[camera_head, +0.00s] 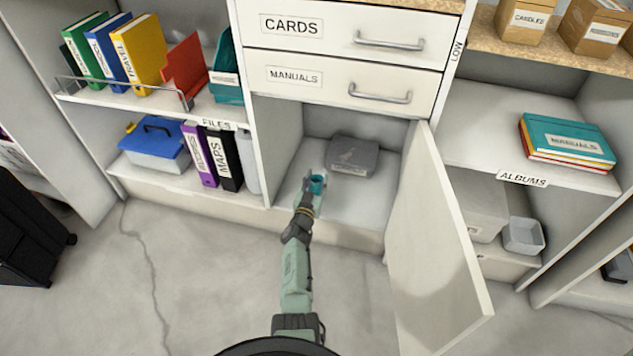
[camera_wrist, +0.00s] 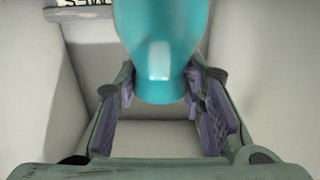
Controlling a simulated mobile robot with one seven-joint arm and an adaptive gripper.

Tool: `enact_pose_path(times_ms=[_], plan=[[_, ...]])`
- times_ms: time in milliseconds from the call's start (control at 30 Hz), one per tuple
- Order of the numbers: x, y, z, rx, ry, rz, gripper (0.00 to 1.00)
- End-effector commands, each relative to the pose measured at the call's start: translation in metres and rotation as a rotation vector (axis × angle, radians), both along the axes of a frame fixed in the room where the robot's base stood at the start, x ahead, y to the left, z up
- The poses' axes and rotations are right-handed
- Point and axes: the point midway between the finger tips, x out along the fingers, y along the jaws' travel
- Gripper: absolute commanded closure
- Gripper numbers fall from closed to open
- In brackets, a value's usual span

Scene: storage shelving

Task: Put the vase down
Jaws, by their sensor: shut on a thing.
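The vase (camera_wrist: 160,45) is teal and glossy and fills the top middle of the wrist view. In the head view the vase (camera_head: 317,184) is a small teal shape at the end of my arm, partly hidden by the gripper. My gripper (camera_head: 309,187) reaches into the open lower cupboard compartment. In the wrist view my gripper (camera_wrist: 162,92) has its purple-padded fingers on both sides of the vase's narrower lower part, shut on it. Whether the vase touches the compartment floor (camera_head: 345,205) cannot be told.
A dark grey labelled box (camera_head: 353,156) stands at the back of the compartment, right of the vase. The open white door (camera_head: 432,250) stands out to the right of my arm. Drawers (camera_head: 340,82) are directly above. The compartment floor right of the gripper is clear.

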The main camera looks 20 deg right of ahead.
Motion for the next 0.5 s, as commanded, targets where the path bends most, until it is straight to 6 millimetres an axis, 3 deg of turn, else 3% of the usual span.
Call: enact_pose_path(times_ms=[67,100,367,500], plan=[[0.0002,0.0001,-0.004,-0.001,-0.001,0.0,0.97],[0.0,0.0001,-0.003,0.0,0.0,0.0,0.62],[-0.0001,0.0002,-0.0029,0.0,0.0,0.0,0.45],[-0.0002,0.0003,-0.0029,0.0,0.0,0.0,0.44]])
